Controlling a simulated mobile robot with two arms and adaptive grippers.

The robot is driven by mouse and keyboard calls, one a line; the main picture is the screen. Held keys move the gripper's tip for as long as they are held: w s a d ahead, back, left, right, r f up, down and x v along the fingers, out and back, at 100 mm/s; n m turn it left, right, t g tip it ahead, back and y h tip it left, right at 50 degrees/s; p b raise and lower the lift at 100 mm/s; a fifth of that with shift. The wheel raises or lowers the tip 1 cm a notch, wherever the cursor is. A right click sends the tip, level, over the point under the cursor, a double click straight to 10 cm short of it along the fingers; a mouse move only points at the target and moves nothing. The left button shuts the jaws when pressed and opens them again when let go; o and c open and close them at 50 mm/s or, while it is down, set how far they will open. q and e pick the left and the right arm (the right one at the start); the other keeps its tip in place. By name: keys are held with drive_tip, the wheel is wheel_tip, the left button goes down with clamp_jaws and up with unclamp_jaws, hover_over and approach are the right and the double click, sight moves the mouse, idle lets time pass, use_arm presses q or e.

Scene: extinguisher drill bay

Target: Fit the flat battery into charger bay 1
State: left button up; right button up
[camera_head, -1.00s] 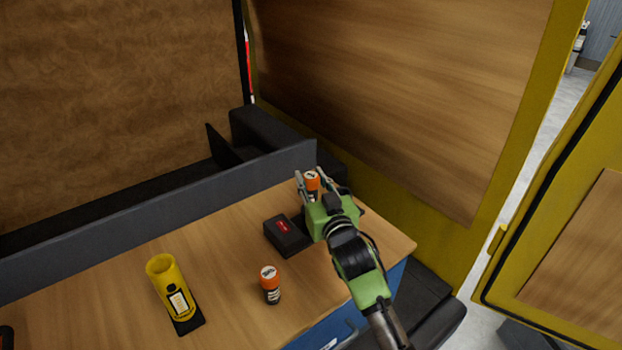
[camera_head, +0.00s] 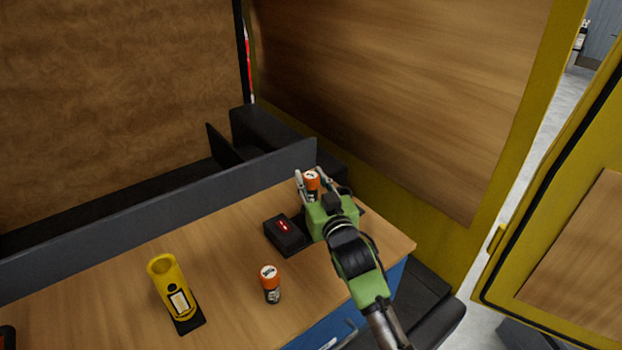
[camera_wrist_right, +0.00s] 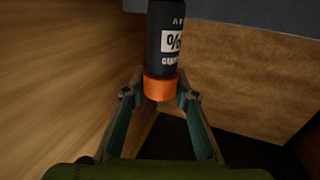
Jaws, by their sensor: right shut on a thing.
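My right gripper (camera_head: 312,182) is shut on an orange-capped battery (camera_head: 311,179) at the table's far right corner. In the right wrist view, the gripper (camera_wrist_right: 158,98) has its fingers either side of the orange cap, and the battery's black body (camera_wrist_right: 167,40) carries a white label that seems to read 0%. A black box with a red display (camera_head: 290,243), perhaps the charger, sits just left of the gripper. My gripper hides what is under the battery, so its seating and the bay cannot be told. My left gripper is out of view.
A yellow open-topped tube on a black base (camera_head: 175,287) stands at the left of the wooden table (camera_head: 225,265). A grey raised board (camera_head: 180,205) runs along the table's back edge. A yellow-framed wood panel (camera_head: 400,90) rises behind the right corner.

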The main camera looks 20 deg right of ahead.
drive_tip(key=shift+f+b, duration=2.15)
drive_tip(key=shift+f, duration=1.6)
idle(0.6)
drive_tip(key=o, duration=1.1)
drive_tip(key=shift+o, duration=1)
drive_tip(key=shift+s+f, duration=0.1)
drive_tip(key=shift+f, duration=0.05)
drive_tip(key=shift+s+f, duration=0.15)
drive_tip(key=shift+s, duration=0.3)
drive_tip(key=s, duration=1.1)
drive_tip(key=shift+r, duration=0.3)
